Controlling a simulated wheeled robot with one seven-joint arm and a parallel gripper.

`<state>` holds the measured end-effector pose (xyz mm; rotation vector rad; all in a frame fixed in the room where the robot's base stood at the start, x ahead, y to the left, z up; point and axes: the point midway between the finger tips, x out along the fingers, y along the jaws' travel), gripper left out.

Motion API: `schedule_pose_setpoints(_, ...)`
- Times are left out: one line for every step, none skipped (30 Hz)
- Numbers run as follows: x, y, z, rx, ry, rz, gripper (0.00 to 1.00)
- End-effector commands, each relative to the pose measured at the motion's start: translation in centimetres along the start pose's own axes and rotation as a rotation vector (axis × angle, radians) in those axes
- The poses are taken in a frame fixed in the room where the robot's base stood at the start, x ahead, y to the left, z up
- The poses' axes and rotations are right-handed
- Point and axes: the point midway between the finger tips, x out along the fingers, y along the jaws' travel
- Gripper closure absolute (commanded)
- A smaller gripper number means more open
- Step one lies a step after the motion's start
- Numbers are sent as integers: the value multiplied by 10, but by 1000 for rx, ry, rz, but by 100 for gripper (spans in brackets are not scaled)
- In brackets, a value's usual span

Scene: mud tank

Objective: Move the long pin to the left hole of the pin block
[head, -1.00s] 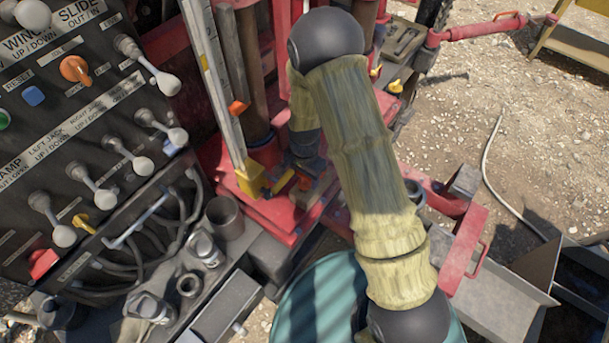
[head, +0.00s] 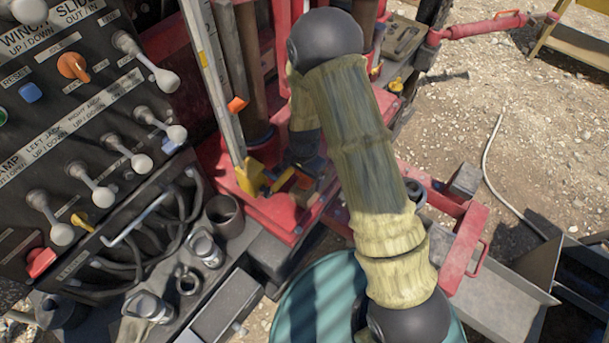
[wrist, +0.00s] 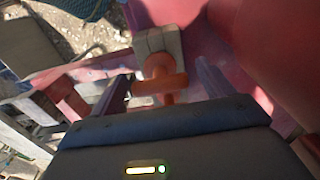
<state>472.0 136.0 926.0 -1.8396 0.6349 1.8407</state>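An orange pin (wrist: 160,76) with a crossbar handle shows in the wrist view, in front of a small grey block (wrist: 150,42) that appears to be the pin block. I cannot tell how deep the pin sits or which hole it is in. My gripper (wrist: 165,76) is open, with one dark finger on each side of the orange handle and apparent gaps beside it. In the head view my gripper (head: 300,165) is above the red deck, largely hidden by my arm. An orange part (head: 283,180) shows just below it; the holes are hidden.
A yellow bracket (head: 250,178) at the foot of a tall measuring rail stands close left of the gripper. The lever panel (head: 85,110) and a grey ledge with metal sockets (head: 206,248) lie further left. A teal barrel (head: 320,300) is below my arm.

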Motion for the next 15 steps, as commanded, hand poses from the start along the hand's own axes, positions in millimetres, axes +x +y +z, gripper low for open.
schedule_pose_setpoints(0,0,0,0,0,0,20)
schedule_pose_setpoints(0,0,0,0,0,0,20)
schedule_pose_setpoints(0,0,0,0,0,0,20)
schedule_pose_setpoints(0,0,0,0,0,0,20)
schedule_pose_setpoints(0,0,0,0,0,0,20)
schedule_pose_setpoints(-1,0,0,0,0,0,20)
schedule_pose_setpoints(-2,0,0,0,0,-1,20)
schedule_pose_setpoints(-4,0,0,0,1,-1,20)
schedule_pose_setpoints(-6,0,0,0,1,-1,20)
schedule_pose_setpoints(-8,0,0,0,1,-1,20)
schedule_pose_setpoints(-11,-1,0,0,1,-2,20)
schedule_pose_setpoints(-16,-1,-1,0,2,-3,20)
schedule_pose_setpoints(-19,-1,0,0,2,-3,20)
schedule_pose_setpoints(-23,-1,0,0,2,-3,20)
schedule_pose_setpoints(-29,-1,0,0,3,-5,20)
